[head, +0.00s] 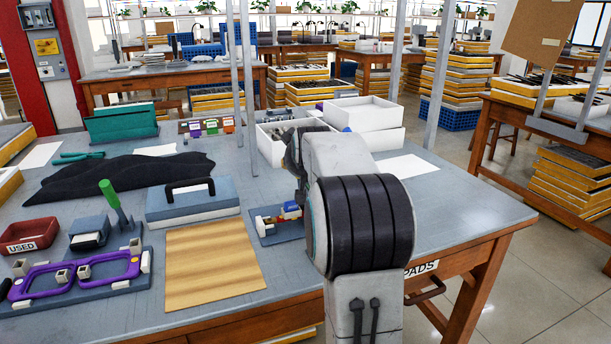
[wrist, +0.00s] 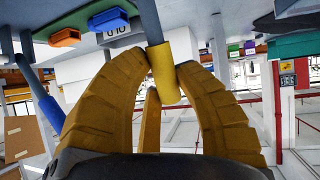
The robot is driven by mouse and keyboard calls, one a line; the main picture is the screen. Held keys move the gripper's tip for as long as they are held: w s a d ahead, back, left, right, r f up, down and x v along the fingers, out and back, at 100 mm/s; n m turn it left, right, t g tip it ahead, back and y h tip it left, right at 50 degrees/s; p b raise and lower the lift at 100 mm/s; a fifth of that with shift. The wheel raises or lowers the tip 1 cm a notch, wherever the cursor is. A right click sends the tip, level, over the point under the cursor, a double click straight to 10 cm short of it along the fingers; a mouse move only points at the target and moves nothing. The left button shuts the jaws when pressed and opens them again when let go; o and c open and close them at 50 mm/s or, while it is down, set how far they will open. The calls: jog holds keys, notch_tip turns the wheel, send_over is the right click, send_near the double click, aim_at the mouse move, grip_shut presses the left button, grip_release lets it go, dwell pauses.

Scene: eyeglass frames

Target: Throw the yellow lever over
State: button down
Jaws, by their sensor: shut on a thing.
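The yellow lever's cylindrical grip (wrist: 163,78) sits on a grey rod in the wrist view. My gripper (wrist: 157,66) has its ribbed yellow-brown fingers on both sides of this grip, shut on it. In the head view my arm hides the gripper and the lever. A small fixture with red, blue and yellow parts (head: 268,222) shows partly beside my arm. I cannot tell whether the lever belongs to that fixture.
In the wrist view a blue-gripped rod (wrist: 50,113), an orange block (wrist: 64,37) and a blue block (wrist: 108,20) are close by. In the head view a wooden board (head: 212,265), blue-grey case (head: 192,205), green-handled tool (head: 113,203) and white bins (head: 365,113) share the bench.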

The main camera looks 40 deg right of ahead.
jog(key=shift+a+r, duration=0.1)
jog(key=shift+r, duration=0.1)
dwell(0.4)
jog(key=c, duration=0.9)
grip_release()
jog(key=shift+f, duration=0.15)
jog(key=shift+s, duration=0.1)
jog(key=v, duration=1.2)
jog(key=shift+f, duration=0.1)
